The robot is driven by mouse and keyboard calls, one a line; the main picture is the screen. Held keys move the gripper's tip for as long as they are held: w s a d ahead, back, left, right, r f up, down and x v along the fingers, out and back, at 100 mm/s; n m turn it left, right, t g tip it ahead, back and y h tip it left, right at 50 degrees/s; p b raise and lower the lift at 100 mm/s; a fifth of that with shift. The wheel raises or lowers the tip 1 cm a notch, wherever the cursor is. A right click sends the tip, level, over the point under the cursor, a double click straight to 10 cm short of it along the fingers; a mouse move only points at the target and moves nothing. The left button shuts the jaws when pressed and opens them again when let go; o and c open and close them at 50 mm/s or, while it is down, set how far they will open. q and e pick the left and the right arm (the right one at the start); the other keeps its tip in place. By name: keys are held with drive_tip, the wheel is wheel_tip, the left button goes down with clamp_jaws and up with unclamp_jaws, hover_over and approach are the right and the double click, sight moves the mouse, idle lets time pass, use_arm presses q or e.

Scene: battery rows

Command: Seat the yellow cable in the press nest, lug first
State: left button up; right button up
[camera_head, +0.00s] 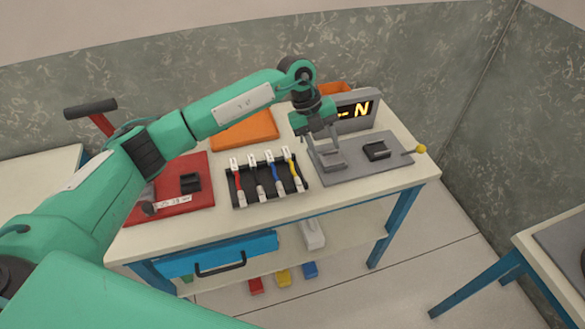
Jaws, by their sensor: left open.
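The yellow cable (292,170) lies in a black rack (271,200) at its right end, with white ends, beside blue, white and red cables. My left gripper (326,157) is open and empty, pointing down over the left part of a grey plate (346,175), right of the rack and apart from the yellow cable. A grey block shows close to its fingertips; I cannot tell if they touch. A black block with a recess (376,151), which looks like the press nest, sits on the plate to the right of the gripper. My right gripper is not in view.
A display (355,110) stands behind the plate. A lever with a yellow knob (421,149) sticks out right. A red mat (178,195) with a black block (190,183) lies left, an orange pad (245,129) behind. The table's front edge strip (290,217) is clear.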

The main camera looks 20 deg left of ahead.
use_arm(q)
drive_tip(key=w+a+r+n+y, duration=0.2)
drive_tip(key=w+a+y, duration=0.15)
drive_tip(key=a, duration=0.45)
drive_tip(key=p, duration=0.2)
hover_over(293, 166)
drive_tip(key=shift+y, duration=0.25)
drive_tip(key=f, duration=0.7)
drive_tip(key=shift+w, duration=0.3)
drive_tip(key=shift+f, duration=0.55)
drive_tip(key=shift+s+f, duration=0.1)
drive_tip(key=shift+f, duration=0.25)
drive_tip(key=f+p, duration=0.1)
drive_tip(key=f, duration=0.2)
drive_tip(key=shift+s+a+f+p, duration=0.15)
drive_tip(key=shift+s+f+p, duration=0.05)
drive_tip(key=shift+f+p, duration=0.15)
drive_tip(key=shift+f, duration=0.4)
clamp_jaws()
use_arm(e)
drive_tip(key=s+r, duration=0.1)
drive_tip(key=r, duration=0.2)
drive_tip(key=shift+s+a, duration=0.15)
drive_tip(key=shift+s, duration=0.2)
